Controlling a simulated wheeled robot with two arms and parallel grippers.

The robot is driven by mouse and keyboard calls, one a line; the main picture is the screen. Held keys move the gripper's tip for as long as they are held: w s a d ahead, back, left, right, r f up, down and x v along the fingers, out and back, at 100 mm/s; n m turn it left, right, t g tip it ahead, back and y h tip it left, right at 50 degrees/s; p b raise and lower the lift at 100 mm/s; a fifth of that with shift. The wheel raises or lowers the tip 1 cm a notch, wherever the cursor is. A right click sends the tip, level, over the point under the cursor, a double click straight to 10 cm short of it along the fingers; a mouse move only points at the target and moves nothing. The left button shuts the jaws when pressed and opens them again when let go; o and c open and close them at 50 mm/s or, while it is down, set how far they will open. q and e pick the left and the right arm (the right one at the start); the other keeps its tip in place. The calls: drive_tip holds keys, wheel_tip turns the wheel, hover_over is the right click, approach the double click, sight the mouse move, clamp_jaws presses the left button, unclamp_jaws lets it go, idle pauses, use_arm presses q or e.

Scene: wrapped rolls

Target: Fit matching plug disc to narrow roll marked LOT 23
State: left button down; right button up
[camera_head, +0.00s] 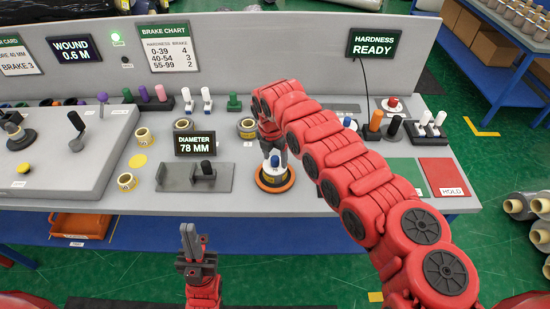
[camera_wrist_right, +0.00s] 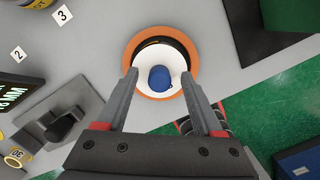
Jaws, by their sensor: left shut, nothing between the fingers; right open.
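My right gripper (camera_head: 274,150) is open above a round station with an orange ring (camera_head: 262,184). In the right wrist view its fingers (camera_wrist_right: 160,76) stand on either side of a blue knob (camera_wrist_right: 160,80) on a white round piece (camera_wrist_right: 149,62) inside the ring. I cannot tell if they touch it. My left gripper (camera_head: 188,238) is shut and empty in front of the bench. Pale-cored yellow rolls (camera_head: 143,136), (camera_head: 126,182), (camera_head: 247,128) stand on the bench. I cannot read LOT 23 on any. Another blue-topped piece (camera_head: 350,124) is partly behind my right arm.
A display (camera_head: 195,144) reads DIAMETER 78 MM. A grey fixture with a black handle (camera_head: 205,177) stands left of the station. Coloured pegs (camera_head: 160,93) line the back. A red HOLD pad (camera_head: 443,175) lies at the right. An orange bin (camera_head: 80,222) sits below the bench.

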sight(271, 170)
wheel_tip(271, 170, up, 17)
drive_tip(key=s+a+b, duration=0.1)
drive_tip(key=b, duration=0.2)
drive_tip(key=shift+s+b, duration=0.4)
drive_tip(key=shift+a+f, duration=0.1)
drive_tip(key=shift+f, duration=0.05)
